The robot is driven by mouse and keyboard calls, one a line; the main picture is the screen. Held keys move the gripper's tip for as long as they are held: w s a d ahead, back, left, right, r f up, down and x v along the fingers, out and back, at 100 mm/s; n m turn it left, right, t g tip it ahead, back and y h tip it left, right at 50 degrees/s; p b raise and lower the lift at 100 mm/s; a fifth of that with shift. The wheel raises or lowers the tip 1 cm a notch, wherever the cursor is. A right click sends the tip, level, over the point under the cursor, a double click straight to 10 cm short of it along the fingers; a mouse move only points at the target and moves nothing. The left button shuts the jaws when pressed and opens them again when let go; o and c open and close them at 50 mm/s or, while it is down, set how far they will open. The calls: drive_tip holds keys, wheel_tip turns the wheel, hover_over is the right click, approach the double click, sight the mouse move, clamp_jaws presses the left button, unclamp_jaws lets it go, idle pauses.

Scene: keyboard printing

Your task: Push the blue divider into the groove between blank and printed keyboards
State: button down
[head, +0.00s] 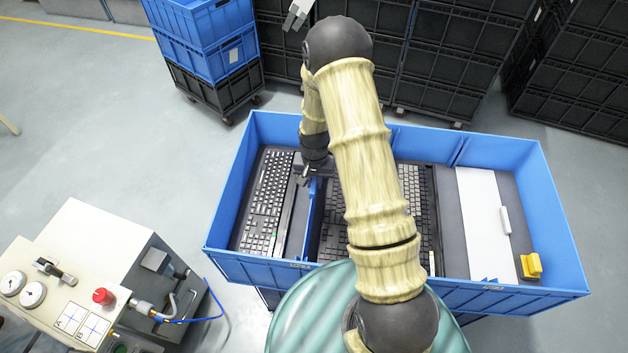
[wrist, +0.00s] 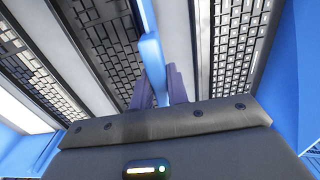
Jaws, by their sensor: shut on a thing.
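The blue divider (head: 314,192) stands upright in the blue crate, between a keyboard with light key markings (head: 265,205) at left and darker, blank-looking keyboards (head: 332,225) in the middle. My gripper (head: 308,172) is shut on the divider near the crate's back side. In the wrist view the divider (wrist: 152,58) runs up between the two dark fingers (wrist: 162,90). The marked keyboard (wrist: 236,50) is to its right and a dark keyboard (wrist: 107,40) to its left. The groove and the divider's lower edge are hidden, so I cannot tell how deep it sits.
The blue crate's walls (head: 235,190) surround the keyboards. A white panel (head: 483,215) and a yellow piece (head: 531,266) are at its right. A machine with a red button (head: 103,295) stands at lower left. Stacked crates (head: 215,40) stand behind. My arm covers the crate's middle.

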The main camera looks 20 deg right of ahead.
drive_tip(key=shift+f, duration=0.2)
idle(0.4)
drive_tip(key=c, duration=1.3)
unclamp_jaws()
wheel_tip(320, 180, up, 6)
drive_tip(key=p, duration=0.4)
drive_tip(key=shift+r, duration=0.1)
wheel_tip(320, 180, up, 17)
drive_tip(key=b, duration=0.2)
drive_tip(key=shift+r, duration=0.1)
